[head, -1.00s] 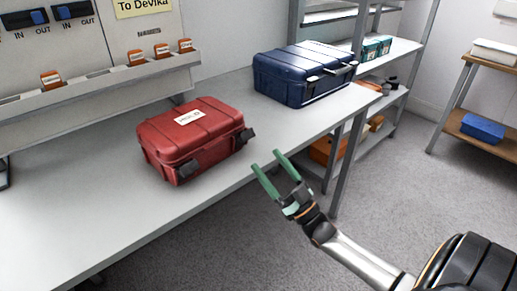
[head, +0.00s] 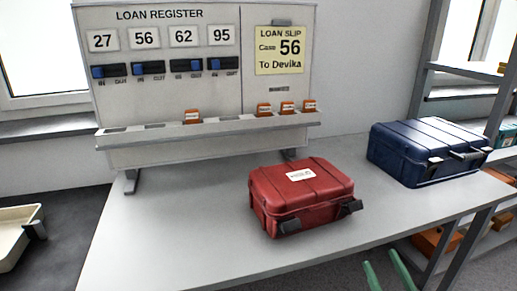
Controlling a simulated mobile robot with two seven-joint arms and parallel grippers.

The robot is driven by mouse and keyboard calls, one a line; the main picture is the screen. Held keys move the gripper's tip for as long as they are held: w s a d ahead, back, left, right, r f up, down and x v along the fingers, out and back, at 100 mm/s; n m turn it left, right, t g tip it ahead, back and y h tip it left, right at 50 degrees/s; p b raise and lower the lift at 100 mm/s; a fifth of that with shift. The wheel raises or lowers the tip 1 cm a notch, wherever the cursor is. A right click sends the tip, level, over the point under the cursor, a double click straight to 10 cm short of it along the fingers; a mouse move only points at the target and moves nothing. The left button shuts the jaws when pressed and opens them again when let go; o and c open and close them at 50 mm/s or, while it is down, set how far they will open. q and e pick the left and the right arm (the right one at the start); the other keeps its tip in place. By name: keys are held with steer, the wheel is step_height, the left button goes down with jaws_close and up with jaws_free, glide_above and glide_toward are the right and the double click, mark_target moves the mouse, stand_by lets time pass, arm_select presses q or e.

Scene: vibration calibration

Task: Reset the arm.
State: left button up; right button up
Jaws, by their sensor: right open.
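My right gripper (head: 386,275) shows only by its two green fingers at the bottom edge of the head view. The fingers are spread apart with nothing between them. They are in front of the table (head: 150,255), below and to the right of the red case (head: 304,194), and apart from it. The rest of my right arm is out of the frame. My left gripper is not in view.
A navy case (head: 428,150) stands at the table's right end. The loan register board (head: 160,85) stands at the back, with a yellow slip for case 56 (head: 280,50) and orange tags. A cream tray (head: 15,235) is at far left. Metal shelving is at right.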

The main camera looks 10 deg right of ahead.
steer(key=s+a+f+g, duration=0.6)
steer(key=a+f+g, duration=0.1)
steer(key=a+f, duration=0.35)
steer(key=s+a+f+g, duration=0.65)
steer(key=a+f, duration=0.25)
steer(key=a, duration=0.3)
arm_select(q)
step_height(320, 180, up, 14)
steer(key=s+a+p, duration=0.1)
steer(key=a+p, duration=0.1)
steer(key=p, duration=1.7)
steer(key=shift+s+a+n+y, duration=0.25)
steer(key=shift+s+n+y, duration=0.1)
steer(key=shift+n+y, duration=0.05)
arm_select(e)
step_height(320, 180, up, 14)
steer(key=s+d+g+h, duration=0.1)
steer(key=d, duration=0.1)
steer(key=shift+s+d+f, duration=0.2)
steer(key=shift+s+d, duration=0.15)
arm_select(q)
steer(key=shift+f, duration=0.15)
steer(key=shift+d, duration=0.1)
arm_select(e)
steer(key=shift+g, duration=0.25)
